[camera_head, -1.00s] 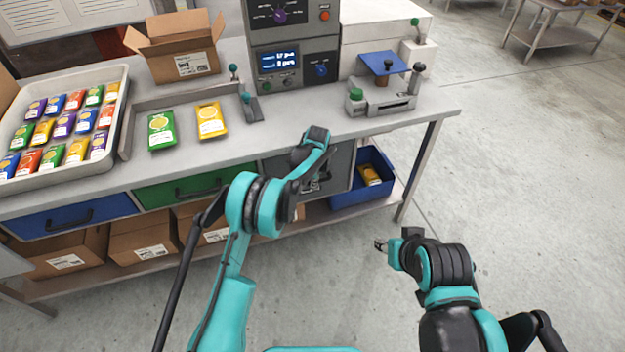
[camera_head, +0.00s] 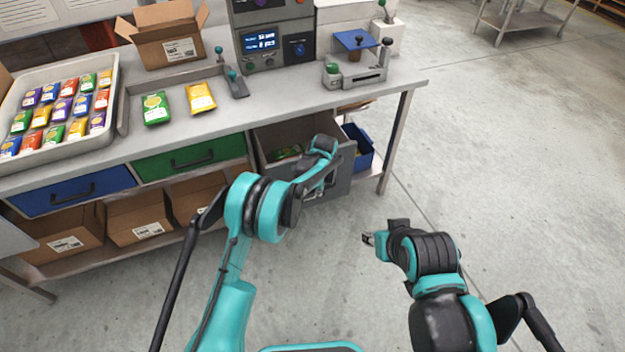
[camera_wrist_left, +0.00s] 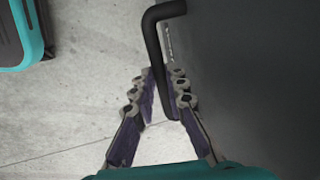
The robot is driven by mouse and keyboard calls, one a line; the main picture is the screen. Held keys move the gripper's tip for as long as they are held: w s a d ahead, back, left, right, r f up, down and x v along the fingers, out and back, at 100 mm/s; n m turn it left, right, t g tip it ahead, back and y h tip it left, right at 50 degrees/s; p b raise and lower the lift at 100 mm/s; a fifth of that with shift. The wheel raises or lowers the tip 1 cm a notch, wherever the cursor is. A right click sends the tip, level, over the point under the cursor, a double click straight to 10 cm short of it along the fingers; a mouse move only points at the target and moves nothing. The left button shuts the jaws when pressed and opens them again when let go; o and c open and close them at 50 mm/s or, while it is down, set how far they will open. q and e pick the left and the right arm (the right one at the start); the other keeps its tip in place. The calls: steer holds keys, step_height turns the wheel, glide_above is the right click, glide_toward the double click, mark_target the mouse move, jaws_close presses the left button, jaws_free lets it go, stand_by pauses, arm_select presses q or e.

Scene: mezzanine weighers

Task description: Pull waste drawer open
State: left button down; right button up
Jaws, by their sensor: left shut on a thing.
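The grey waste drawer (camera_head: 343,172) under the right part of the bench is pulled part way out. Green packets (camera_head: 286,152) show inside it. In the left wrist view its dark grey front (camera_wrist_left: 255,70) fills the right side. My left gripper (camera_wrist_left: 163,92) is shut on the black bar handle (camera_wrist_left: 156,42), which passes between its fingers. In the head view my left wrist and forearm cover part of the drawer, and the fingers are mostly hidden. My right gripper (camera_head: 368,239) is apart from everything, over the floor right of the drawer; its jaws are too small to judge.
A green drawer (camera_head: 190,158) and a blue drawer (camera_head: 72,191) are shut to the left. A blue bin (camera_head: 363,158) stands on the lower shelf right of the waste drawer, near the bench leg (camera_head: 396,140). Cardboard boxes (camera_head: 137,217) stand below.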

arm_select(q)
steer(key=s+d, duration=0.2)
steer(key=s, duration=0.4)
steer(key=shift+s, duration=0.25)
steer(key=shift+d, duration=0.1)
steer(key=c, duration=1.5)
jaws_free()
steer(key=shift+c, duration=0.2)
steer(key=shift+r, duration=0.1)
step_height(320, 180, up, 12)
steer(key=s, duration=0.2)
steer(key=shift+d+f, duration=0.2)
steer(key=shift+d, duration=0.15)
steer(key=shift+s, duration=0.1)
